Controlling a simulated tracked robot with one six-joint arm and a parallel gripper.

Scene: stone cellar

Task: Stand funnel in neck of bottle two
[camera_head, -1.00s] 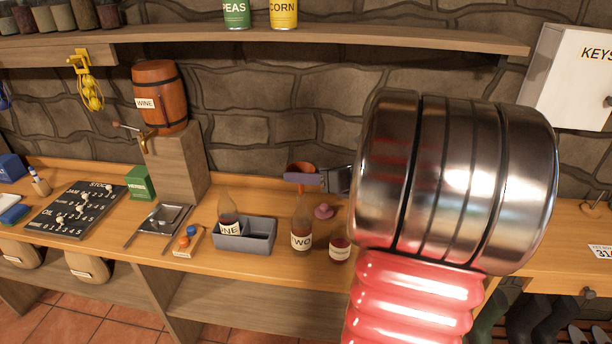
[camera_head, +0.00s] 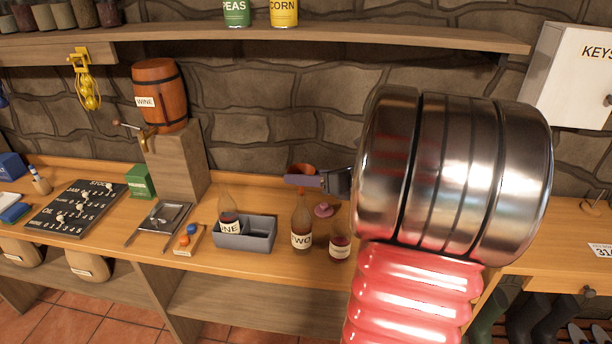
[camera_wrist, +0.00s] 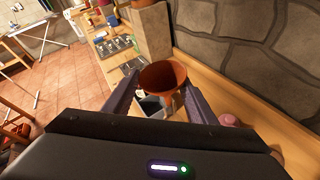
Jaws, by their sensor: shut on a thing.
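My gripper (camera_head: 303,181) is shut on an orange-brown funnel (camera_head: 302,168). In the wrist view the funnel (camera_wrist: 163,76) sits wide mouth up between the two fingers (camera_wrist: 162,95). Bottle two (camera_head: 301,228), with dark contents and a label reading partly "WO", stands upright on the bench. In the head view the funnel appears above and behind its neck; I cannot tell the exact gap. Bottle one (camera_head: 228,210), labelled partly "NE", stands at the grey bin's left end.
A third labelled bottle (camera_head: 340,242) stands right of bottle two, close to my arm. A pink stopper-like piece (camera_head: 323,210) lies behind them. The grey bin (camera_head: 258,240) is to the left. The wine barrel (camera_head: 160,95) on its block stands further left, against the stone wall.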

